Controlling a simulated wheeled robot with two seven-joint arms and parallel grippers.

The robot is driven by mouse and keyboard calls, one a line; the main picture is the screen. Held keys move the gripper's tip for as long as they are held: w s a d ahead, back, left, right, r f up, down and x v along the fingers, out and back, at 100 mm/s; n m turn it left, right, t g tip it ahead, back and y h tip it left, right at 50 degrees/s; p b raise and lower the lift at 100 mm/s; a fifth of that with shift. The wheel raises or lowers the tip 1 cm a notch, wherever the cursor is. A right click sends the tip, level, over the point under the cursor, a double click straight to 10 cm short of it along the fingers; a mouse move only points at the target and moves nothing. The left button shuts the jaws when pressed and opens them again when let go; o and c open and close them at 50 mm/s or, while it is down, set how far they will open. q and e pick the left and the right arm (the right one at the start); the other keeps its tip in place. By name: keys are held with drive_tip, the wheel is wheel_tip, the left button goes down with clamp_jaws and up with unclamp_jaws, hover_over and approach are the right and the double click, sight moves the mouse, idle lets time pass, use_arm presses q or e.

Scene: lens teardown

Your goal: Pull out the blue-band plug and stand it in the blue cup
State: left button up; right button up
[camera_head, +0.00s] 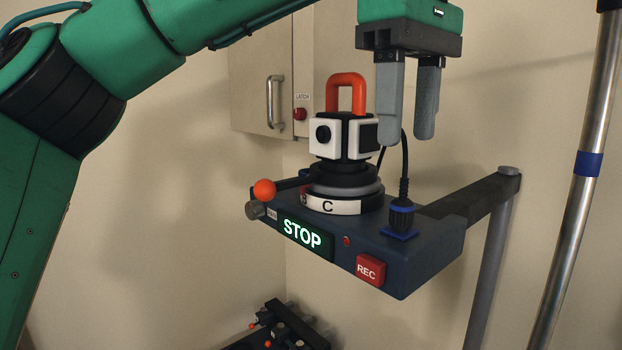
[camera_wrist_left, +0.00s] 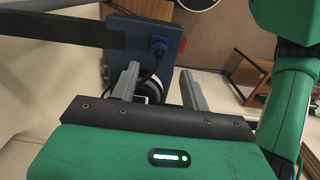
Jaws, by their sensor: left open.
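The blue-band plug (camera_head: 402,217) is black with a blue ring and stands upright in a blue socket on top of the dark blue box (camera_head: 425,262). Its black cable rises from it and bends behind the camera head. My left gripper (camera_head: 406,141) is open and empty, pointing down above the plug and apart from it. In the left wrist view the plug (camera_wrist_left: 158,47) shows beyond the open fingers of my left gripper (camera_wrist_left: 160,82), with the cable curving toward the gap between them. I cannot make out a blue cup in either view. My right gripper is not in view.
A black and white camera head (camera_head: 343,136) with an orange handle stands on the box, close left of my fingers. An orange-knobbed lever (camera_head: 264,190) sticks out left. A dark arm (camera_head: 470,195) supports the box. A metal pole (camera_head: 577,190) stands at right.

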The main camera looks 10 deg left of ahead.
sight(403, 199)
use_arm(q)
drive_tip(key=shift+f, duration=0.3)
wheel_tip(403, 199, down, 2)
drive_tip(key=shift+w+f, duration=0.1)
wheel_tip(403, 199, down, 5)
drive_tip(key=b, duration=0.3)
drive_tip(key=shift+f+b, duration=0.55)
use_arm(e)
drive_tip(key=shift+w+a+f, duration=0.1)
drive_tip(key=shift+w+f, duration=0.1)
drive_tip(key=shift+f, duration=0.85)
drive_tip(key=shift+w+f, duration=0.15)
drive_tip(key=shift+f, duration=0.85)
use_arm(q)
drive_tip(key=shift+p, duration=0.4)
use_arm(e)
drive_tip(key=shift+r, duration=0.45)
use_arm(q)
clamp_jaws()
